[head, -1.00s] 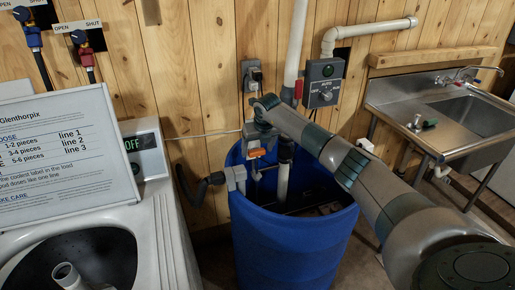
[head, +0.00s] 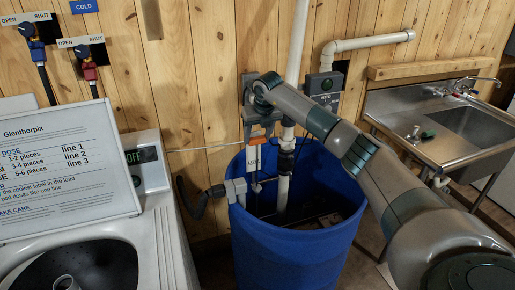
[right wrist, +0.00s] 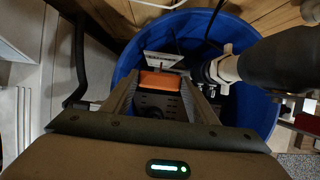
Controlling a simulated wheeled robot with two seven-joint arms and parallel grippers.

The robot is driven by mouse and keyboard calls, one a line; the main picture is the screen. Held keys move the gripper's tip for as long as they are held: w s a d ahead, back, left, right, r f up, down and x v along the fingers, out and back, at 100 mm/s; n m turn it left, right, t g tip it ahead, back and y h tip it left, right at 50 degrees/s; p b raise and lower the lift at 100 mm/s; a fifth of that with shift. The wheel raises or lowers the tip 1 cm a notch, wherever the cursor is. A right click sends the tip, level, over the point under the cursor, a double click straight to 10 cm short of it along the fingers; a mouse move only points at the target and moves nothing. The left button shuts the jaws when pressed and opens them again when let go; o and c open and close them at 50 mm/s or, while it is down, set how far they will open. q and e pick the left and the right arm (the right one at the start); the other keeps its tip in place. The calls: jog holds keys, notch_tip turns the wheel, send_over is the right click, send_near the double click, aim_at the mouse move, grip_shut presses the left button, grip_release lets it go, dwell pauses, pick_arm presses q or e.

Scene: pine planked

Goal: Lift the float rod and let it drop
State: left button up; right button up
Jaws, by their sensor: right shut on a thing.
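The float rod's orange top (head: 257,141) is at the tip of my right gripper (head: 257,131), above the back left of the blue barrel's rim. A white tag (head: 253,162) hangs below the orange part, and a thin rod runs down into the barrel. In the right wrist view the orange piece (right wrist: 160,81) sits between the two fingers of my right gripper (right wrist: 160,90), which is shut on it. The rod's lower end and any float are hidden inside the barrel. My left gripper is not in view.
The blue barrel (head: 295,245) stands against the plank wall with a white standpipe (head: 283,190) inside. A grey pipe fitting (head: 236,190) sits on its left rim. A washer (head: 160,215) with a sign (head: 65,165) is at left, a steel sink (head: 440,140) at right.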

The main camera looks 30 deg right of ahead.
jog(key=shift+r, duration=0.35)
jog(key=o, duration=1.5)
jog(key=shift+s+r+b, duration=0.2)
jog(key=shift+r+b, duration=0.2)
jog(key=shift+r, duration=0.15)
jog(key=b+v, duration=0.5)
jog(key=v, duration=1.1)
